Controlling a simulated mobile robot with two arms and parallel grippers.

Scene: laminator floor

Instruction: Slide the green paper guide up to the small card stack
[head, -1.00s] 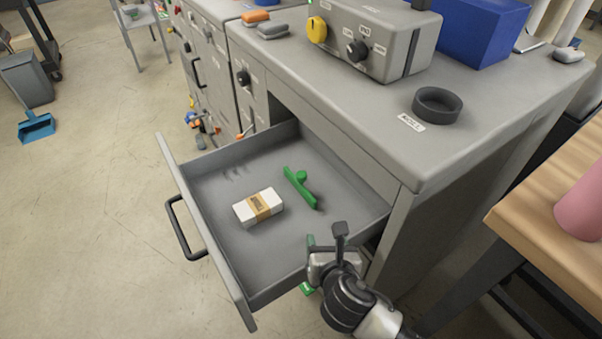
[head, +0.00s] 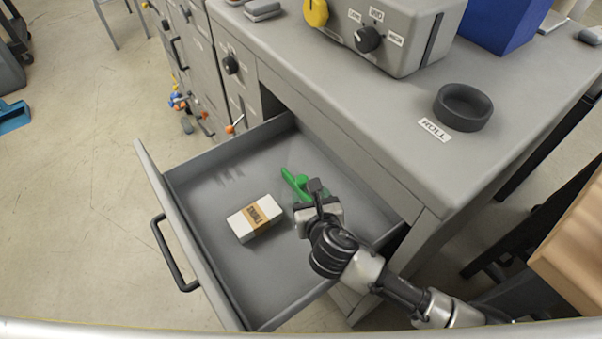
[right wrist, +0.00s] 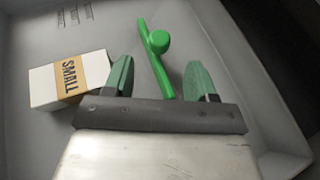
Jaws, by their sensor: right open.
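The green paper guide (head: 291,182), a bar with a round knob, lies on the floor of the open drawer. The small card stack (head: 238,225), white with a brown band marked SMALL, lies to its left with a gap between them. My right gripper (head: 311,195) is over the drawer, covering the guide's near end in the head view. In the right wrist view, the right gripper (right wrist: 160,82) is open, its green fingertips on either side of the guide's near end (right wrist: 158,68). The card stack (right wrist: 55,84) is left of the left finger. My left gripper is not in view.
The open grey drawer (head: 152,192) has raised walls around the guide and stack. The cabinet top (head: 400,130) overhangs its back side and bears a black ring (head: 462,108) and a control box. The drawer floor left of the stack is clear.

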